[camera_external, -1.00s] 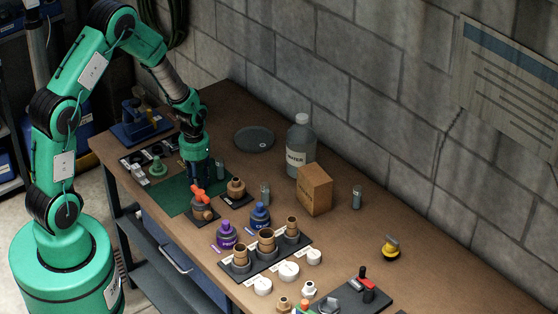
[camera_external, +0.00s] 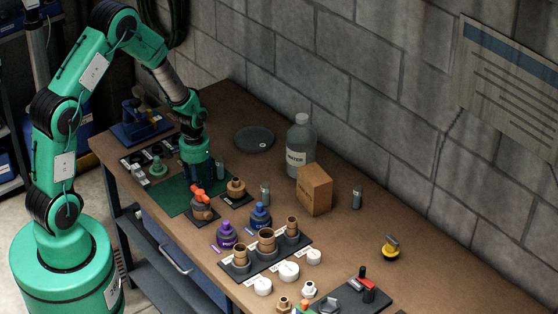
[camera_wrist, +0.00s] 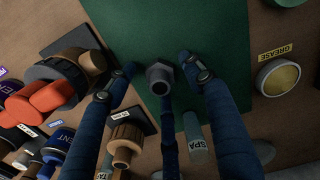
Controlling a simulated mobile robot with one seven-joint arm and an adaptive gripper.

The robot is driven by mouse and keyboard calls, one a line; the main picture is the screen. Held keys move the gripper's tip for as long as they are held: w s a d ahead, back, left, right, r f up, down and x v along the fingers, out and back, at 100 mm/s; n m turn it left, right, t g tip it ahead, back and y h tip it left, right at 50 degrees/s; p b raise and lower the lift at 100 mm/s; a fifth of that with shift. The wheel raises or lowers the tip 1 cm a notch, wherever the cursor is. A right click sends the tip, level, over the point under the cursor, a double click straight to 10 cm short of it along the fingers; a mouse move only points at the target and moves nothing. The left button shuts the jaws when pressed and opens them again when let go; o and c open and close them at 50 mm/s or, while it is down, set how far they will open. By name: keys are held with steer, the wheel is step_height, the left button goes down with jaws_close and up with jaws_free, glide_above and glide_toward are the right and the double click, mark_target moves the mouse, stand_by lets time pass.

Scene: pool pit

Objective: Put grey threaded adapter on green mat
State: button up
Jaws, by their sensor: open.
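The grey threaded adapter (camera_wrist: 160,76) shows in the wrist view over the green mat (camera_wrist: 210,25), between my spread fingers. Its hexagonal collar and round opening face the camera. I cannot tell whether a finger touches it. My gripper (camera_external: 197,184) is open and low over the green mat (camera_external: 175,198) in the external view, where the adapter is hidden.
An orange-handled valve (camera_external: 201,200) and a brass fitting (camera_external: 236,187) stand close to the mat's right side. A grey bottle marked SPA (camera_wrist: 196,135) is close to my fingers. A water jug (camera_external: 301,145) and cardboard box (camera_external: 314,190) stand further back.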

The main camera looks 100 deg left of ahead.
step_height(320, 180, up, 12)
steer(key=p, duration=0.1)
steer(key=shift+r, duration=0.15)
stand_by(0.5)
stand_by(0.5)
stand_by(0.3)
steer(key=w+d+r+m+t+y, duration=0.1)
steer(key=w+d+r+m, duration=0.3)
steer(key=d+r, duration=0.75)
steer(key=w+d+r+m+t, duration=0.1)
steer(key=w+d+r+m, duration=0.1)
steer(key=w+d+r, duration=0.75)
steer(key=s+d+r+m+t, duration=0.1)
steer(key=s+d+r, duration=0.3)
steer(key=d, duration=0.5)
steer(key=s+d+r+m+t, duration=0.1)
steer(key=s+d+r+m, duration=0.2)
steer(key=d, duration=0.6)
steer(key=s+d+r+m+t+h, duration=0.1)
steer(key=s+d+r+m, duration=0.1)
steer(key=s+d+r, duration=0.2)
steer(key=s+d, duration=0.3)
steer(key=d, duration=0.2)
steer(key=shift+s+d+r+m+t, duration=0.15)
steer(key=shift+d+r+m+t, duration=0.15)
steer(key=shift+m, duration=0.1)
